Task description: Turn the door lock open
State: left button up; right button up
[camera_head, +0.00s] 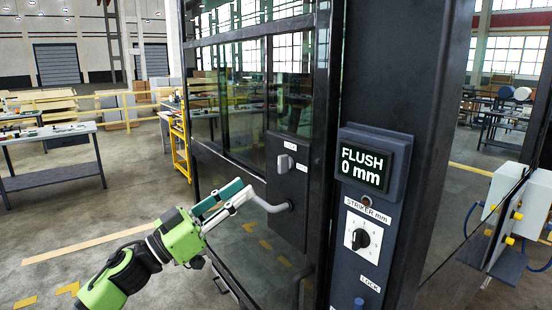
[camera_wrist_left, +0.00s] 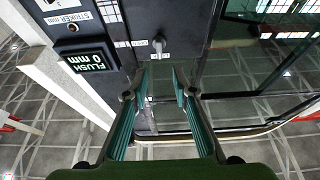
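The door lock (camera_head: 285,163) is a small light-grey turn piece on a black plate on the dark glazed door. It sits between two small white labels, one above and one to its right. A grey lever handle (camera_head: 275,207) is below it on the same plate. My left gripper (camera_head: 239,193) is in front of the door, left of and below the lock, close to the lever handle. In the left wrist view its teal fingers (camera_wrist_left: 160,78) are apart with nothing between them. The lock (camera_wrist_left: 158,45) shows beyond the fingertips there, not touched. My right gripper is not in view.
The display (camera_head: 362,163) on the dark post reads FLUSH 0 mm. Below it are a striker dial (camera_head: 362,239) and a LOCK label. A dark vertical bar (camera_head: 301,288) stands out low on the door. Workbenches stand far left; the floor left of the door is open.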

aim_at(278, 163)
pick_arm(q)
jog(key=p+x, duration=0.3)
jog(key=x, duration=0.7)
jog(key=shift+d+r, duration=0.1)
jog(key=shift+r, duration=0.15)
jog(key=shift+w+d+r+p, duration=0.1)
jog(key=shift+w+d+p, duration=0.25)
jog(key=shift+d, duration=0.15)
grip_shut()
